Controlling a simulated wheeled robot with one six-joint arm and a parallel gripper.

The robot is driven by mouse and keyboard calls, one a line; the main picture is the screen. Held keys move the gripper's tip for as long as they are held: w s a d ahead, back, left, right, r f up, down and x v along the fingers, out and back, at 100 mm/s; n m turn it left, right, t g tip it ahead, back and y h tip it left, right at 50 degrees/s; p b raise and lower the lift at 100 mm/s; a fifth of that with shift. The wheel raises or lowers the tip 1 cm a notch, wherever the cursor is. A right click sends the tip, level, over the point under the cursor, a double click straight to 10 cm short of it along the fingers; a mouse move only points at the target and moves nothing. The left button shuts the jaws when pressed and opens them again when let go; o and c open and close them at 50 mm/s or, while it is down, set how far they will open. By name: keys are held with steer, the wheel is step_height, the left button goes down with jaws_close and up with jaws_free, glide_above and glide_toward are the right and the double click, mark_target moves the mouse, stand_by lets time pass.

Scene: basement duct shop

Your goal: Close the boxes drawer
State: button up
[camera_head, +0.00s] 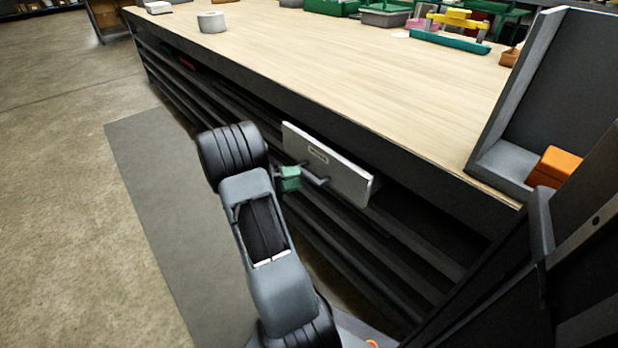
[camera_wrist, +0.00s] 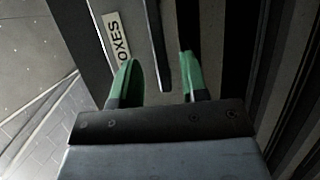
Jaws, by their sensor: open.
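The boxes drawer (camera_head: 335,172) has a light grey front with a label and a dark bar handle (camera_head: 315,178). It stands out from under the workbench top in the head view. In the wrist view its label (camera_wrist: 117,38) reads "OXES", with the first letter cut off or hidden. My gripper (camera_head: 290,178) has green fingers and is at the drawer front by the handle. I cannot tell whether a finger touches the handle.
The wooden workbench top (camera_head: 300,70) runs above the drawer, with dark shelves below it. A grey roll (camera_head: 211,22) and green trays (camera_head: 332,6) are on top. A grey upright bin with an orange box (camera_head: 556,166) stands at the right. Open floor lies left.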

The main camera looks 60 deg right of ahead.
mark_target(305, 175)
steer(key=shift+b+x, duration=0.4)
steer(key=shift+x, duration=2.1)
steer(key=shift+c, duration=0.4)
jaws_close()
steer(key=shift+w, duration=0.1)
